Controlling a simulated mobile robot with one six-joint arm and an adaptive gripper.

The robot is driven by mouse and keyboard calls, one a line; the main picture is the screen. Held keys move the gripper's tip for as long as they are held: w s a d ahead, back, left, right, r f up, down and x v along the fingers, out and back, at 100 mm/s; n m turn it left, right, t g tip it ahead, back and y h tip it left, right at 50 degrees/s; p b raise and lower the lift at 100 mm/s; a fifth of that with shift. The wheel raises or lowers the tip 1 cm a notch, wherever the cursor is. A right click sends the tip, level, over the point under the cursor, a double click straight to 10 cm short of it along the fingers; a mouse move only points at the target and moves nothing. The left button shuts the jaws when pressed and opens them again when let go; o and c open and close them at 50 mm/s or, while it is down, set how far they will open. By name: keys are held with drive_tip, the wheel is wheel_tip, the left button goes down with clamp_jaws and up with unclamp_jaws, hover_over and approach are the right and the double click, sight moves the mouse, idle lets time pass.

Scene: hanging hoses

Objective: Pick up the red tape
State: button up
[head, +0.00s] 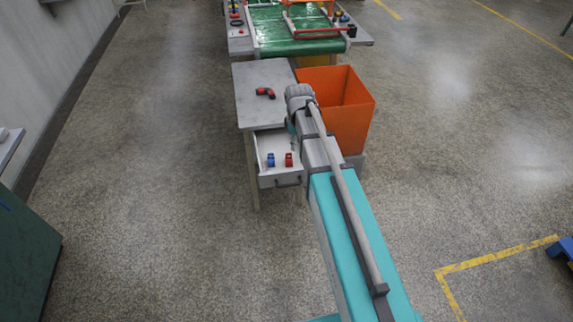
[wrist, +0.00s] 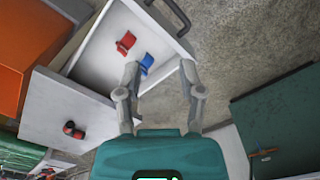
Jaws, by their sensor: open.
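The red tape (head: 289,159) stands in the open drawer (head: 268,181), just right of the blue tape (head: 270,160). In the wrist view the red tape (wrist: 126,42) is at the upper middle, and the blue tape (wrist: 147,63) is closer to my fingers. My gripper (wrist: 160,72) is open and empty. Its left fingertip appears close to the blue tape, and the red tape lies beyond, up and left of the fingers. I cannot tell the exact height of the fingers. In the head view my arm hides the fingers.
A grey table (head: 262,75) holds the drawer, with a red and black tool (head: 265,92) on top. An orange bin (head: 345,115) stands to its right. A green conveyor (head: 295,30) is behind. The floor left of the table is clear.

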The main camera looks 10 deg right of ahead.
drive_tip(key=w+f+n+b, duration=0.4)
drive_tip(key=w+n, duration=0.3)
drive_tip(key=w, duration=0.5)
drive_tip(key=shift+w+f, duration=0.35)
drive_tip(key=shift+f, duration=0.15)
drive_tip(key=shift+f, duration=0.15)
drive_tip(key=b, duration=0.9)
hover_over(289, 155)
drive_tip(key=f, duration=0.8)
drive_tip(key=shift+w+d+f, duration=0.1)
drive_tip(key=shift+w+f, duration=0.1)
drive_tip(key=shift+w, duration=0.05)
drive_tip(key=shift+f, duration=0.1)
drive_tip(key=shift+f+b, duration=2.45)
drive_tip(key=shift+f, duration=0.05)
clamp_jaws()
